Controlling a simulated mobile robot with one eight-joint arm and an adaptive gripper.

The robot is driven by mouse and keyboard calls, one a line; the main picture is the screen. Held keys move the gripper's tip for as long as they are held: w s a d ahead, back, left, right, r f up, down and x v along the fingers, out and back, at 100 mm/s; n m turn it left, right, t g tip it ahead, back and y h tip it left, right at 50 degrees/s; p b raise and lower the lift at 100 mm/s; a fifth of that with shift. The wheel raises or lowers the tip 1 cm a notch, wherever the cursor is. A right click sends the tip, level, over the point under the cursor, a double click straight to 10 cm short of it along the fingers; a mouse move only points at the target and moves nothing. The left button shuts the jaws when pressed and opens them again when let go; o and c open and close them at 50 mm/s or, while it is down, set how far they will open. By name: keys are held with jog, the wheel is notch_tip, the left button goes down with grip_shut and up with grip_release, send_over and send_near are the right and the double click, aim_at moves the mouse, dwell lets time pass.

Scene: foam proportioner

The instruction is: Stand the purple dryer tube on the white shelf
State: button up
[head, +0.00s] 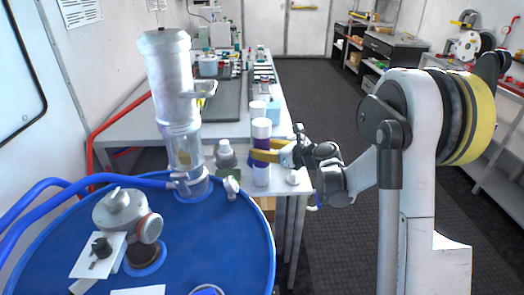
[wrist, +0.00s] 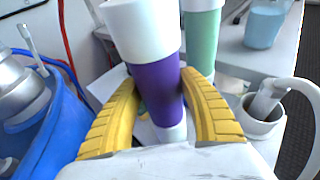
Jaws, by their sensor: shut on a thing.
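The purple dryer tube (head: 261,144) has white ends and is upright in the head view. It also fills the middle of the wrist view (wrist: 155,88), slightly tilted there. My gripper (head: 262,154) has its yellow fingers closed on both sides of the tube's purple middle; they also show in the wrist view (wrist: 160,105). The tube is at the near end of a pale bench (head: 290,188). I cannot tell whether its lower end touches the surface. I cannot tell which surface is the white shelf.
A green tube (wrist: 203,42) with a white top stands just behind. A light blue beaker (wrist: 264,27) is farther back. A white cup-like holder (wrist: 262,120) is at right. A blue drum (head: 215,240) with a clear cylinder (head: 185,150) is at left.

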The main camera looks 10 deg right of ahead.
jog(key=o, duration=1)
jog(key=shift+f, duration=0.2)
jog(key=o, duration=0.4)
jog(key=shift+r, duration=0.1)
